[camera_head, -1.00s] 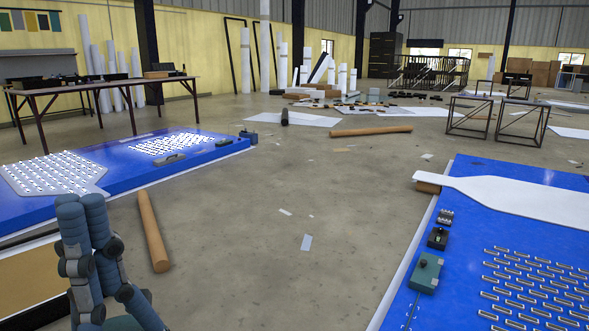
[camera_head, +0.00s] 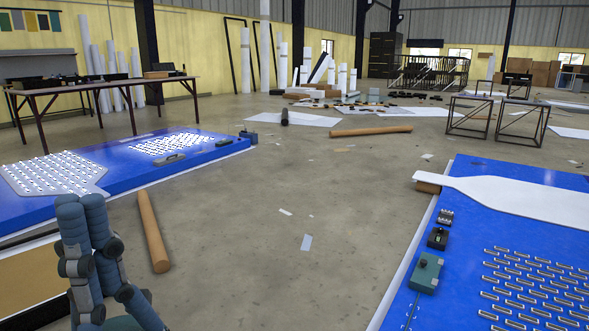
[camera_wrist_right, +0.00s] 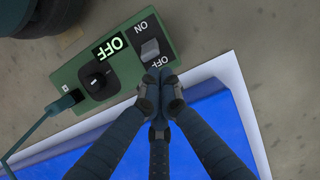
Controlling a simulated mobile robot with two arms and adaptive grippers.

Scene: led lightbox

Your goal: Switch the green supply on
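The green supply (camera_wrist_right: 115,65) shows in the right wrist view as a green box with a lit OFF display (camera_wrist_right: 109,47), a black knob or plug (camera_wrist_right: 98,80) and a grey rocker switch (camera_wrist_right: 150,50) marked ON and OFF. My right gripper (camera_wrist_right: 160,77) is shut and empty, its fingertips together at the OFF end of the switch. I cannot tell whether they touch it. In the head view a green box (camera_head: 426,273) lies on the right blue board; I cannot tell if it is the same supply. My left gripper (camera_head: 82,203) stands upright at the lower left, holding nothing visible.
The right blue board (camera_head: 455,235) carries a white paddle-shaped panel (camera_head: 525,200), small dark boxes and rows of metal parts. The left blue board (camera_head: 130,180) carries lit LED panels. A brown tube (camera_head: 153,232) lies on the floor. The floor between the boards is mostly clear.

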